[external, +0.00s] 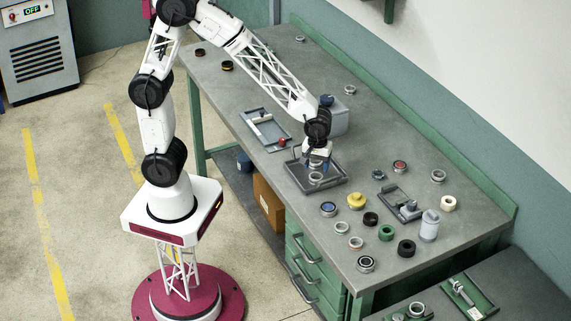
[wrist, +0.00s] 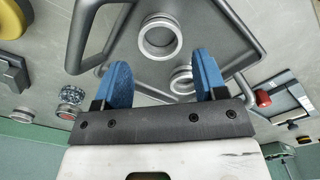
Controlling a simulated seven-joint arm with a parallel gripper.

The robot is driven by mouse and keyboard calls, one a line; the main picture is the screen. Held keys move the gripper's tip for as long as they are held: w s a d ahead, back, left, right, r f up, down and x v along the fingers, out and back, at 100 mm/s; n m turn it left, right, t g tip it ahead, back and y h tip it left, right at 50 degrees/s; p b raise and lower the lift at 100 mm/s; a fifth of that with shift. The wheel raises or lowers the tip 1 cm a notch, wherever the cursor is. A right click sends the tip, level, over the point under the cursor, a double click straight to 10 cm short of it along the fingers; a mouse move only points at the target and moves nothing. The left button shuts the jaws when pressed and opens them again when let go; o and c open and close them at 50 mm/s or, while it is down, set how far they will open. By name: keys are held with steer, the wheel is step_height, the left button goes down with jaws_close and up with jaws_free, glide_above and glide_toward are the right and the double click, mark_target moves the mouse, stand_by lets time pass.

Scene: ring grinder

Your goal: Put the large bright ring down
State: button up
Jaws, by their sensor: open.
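A large bright silver ring (wrist: 160,38) lies flat in a dark grey tray (wrist: 222,22) in the wrist view. A second, smaller-looking bright ring (wrist: 182,80) lies in the tray near my right fingertip. In the external view a bright ring (external: 315,178) shows in the tray (external: 333,180) just below my gripper (external: 318,164). My gripper (wrist: 162,62) is open, with its two blue fingertips apart and nothing held between them. The large ring appears beyond the fingertips; the exact gap in height is hard to tell.
To the right of the tray, several rings and rolls stand on the bench, with a yellow piece (external: 356,201) and a grey cylinder (external: 429,226). A shallow tray (external: 265,130) and a red knob (external: 282,141) lie to the left. The bench's far left is mostly clear.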

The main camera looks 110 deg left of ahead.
step_height(320, 180, up, 7)
stand_by(0.4)
stand_by(0.4)
steer(key=s+d+r+m+t, duration=0.1)
steer(key=s+d+r+m, duration=0.2)
steer(key=s+m, duration=0.3)
steer(key=s+d+r+m, duration=0.3)
steer(key=s+m, duration=0.3)
steer(key=s, duration=0.5)
steer(key=s+d+r+m+t, duration=0.1)
steer(key=s+d+r+m, duration=0.3)
steer(key=s, duration=0.5)
steer(key=shift+s+d+m+t, duration=0.2)
steer(key=shift+d+m+t, duration=0.1)
steer(key=shift+d+m, duration=0.65)
steer(key=shift+a+r, duration=0.1)
steer(key=shift+a, duration=0.05)
stand_by(0.6)
steer(key=o, duration=0.6)
steer(key=shift+c, duration=0.2)
